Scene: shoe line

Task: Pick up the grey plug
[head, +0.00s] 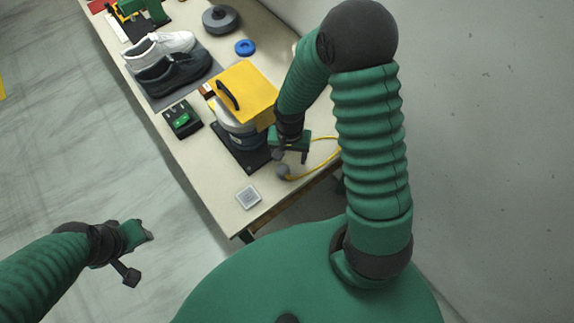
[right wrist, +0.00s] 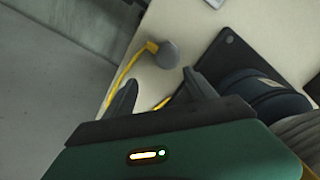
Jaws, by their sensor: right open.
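The grey plug (head: 283,171), a round grey knob on a yellow cord, lies near the right edge of the table. It also shows in the right wrist view (right wrist: 168,54), beyond my right fingertips. My right gripper (head: 291,156) is over the table edge, close to the plug in the head view. In the right wrist view its two fingers (right wrist: 160,88) are apart with nothing held between them, and the plug is not between them. My left gripper (head: 140,236) is out over the floor at the lower left, away from the table; its finger opening is unclear.
A yellow-topped machine (head: 246,88) on a black base plate (head: 236,152) stands beside the plug. A small light-grey square (head: 248,197) lies near the table's front. A green-button box (head: 182,119), shoes (head: 172,74) and a blue ring (head: 245,47) are farther back.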

